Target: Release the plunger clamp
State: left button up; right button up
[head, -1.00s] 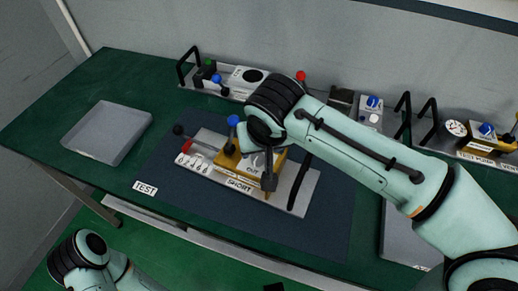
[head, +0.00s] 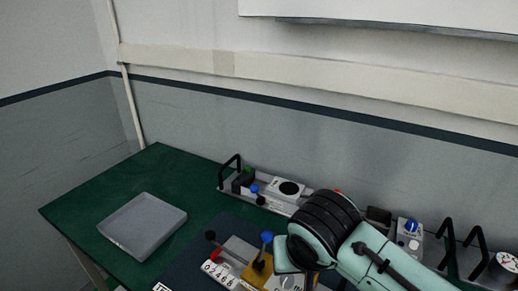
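The test unit (head: 237,248) sits on the dark mat at the bottom of the head view, cut off by the lower edge. I cannot tell for sure which part is the plunger clamp. My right arm comes in from the lower right, and its black-banded wrist is over the unit's right side. The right gripper's fingertips are hidden behind the wrist or below the picture. My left gripper is out of view.
An empty grey tray (head: 142,226) lies on the green table (head: 75,206) at left. A panel with a black handle (head: 229,172) and a round black dial stands at the back. More units with black handles (head: 475,252) are at right. A grey wall rises behind.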

aim_at(264, 246)
jog(key=k, duration=1)
